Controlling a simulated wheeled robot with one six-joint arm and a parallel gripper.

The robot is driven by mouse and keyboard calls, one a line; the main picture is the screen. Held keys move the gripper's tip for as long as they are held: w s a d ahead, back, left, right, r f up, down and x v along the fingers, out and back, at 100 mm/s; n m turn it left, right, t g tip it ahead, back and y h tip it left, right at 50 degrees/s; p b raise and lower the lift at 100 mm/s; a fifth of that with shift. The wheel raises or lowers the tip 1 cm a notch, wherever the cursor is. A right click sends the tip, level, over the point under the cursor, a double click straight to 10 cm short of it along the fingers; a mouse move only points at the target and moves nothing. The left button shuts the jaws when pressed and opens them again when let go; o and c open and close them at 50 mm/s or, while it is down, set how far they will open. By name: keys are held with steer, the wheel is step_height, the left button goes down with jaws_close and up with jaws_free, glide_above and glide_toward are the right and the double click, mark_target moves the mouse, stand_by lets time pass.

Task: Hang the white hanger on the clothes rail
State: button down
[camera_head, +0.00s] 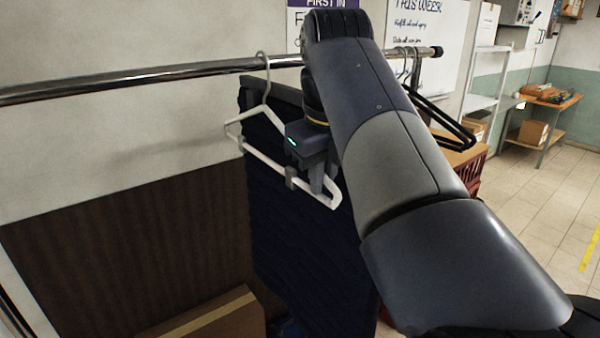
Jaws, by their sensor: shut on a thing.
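The white hanger (266,160) is in the middle of the head view, below the clothes rail (130,78). Its metal hook rises to the rail and its curved top shows just above the bar. I cannot tell whether the hook bears on the rail or is only lined up with it. My gripper (304,181) is shut on the lower bar of the hanger, towards its right end. The hanger is tilted, its bar sloping down to the right. My arm hides part of the rail and the hanger's upper right side.
Black hangers (450,124) hang on the rail's right end. A dark blue panel (300,240) stands behind the white hanger. A cardboard box (210,325) is low in front. A red crate (474,175) is partly behind my arm. The rail's left stretch is bare.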

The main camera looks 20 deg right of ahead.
steer(key=c, duration=1.4)
jaws_free()
steer(key=v, duration=0.7)
steer(key=shift+s+r, duration=0.15)
steer(key=shift+r, duration=0.05)
steer(key=shift+a, duration=0.1)
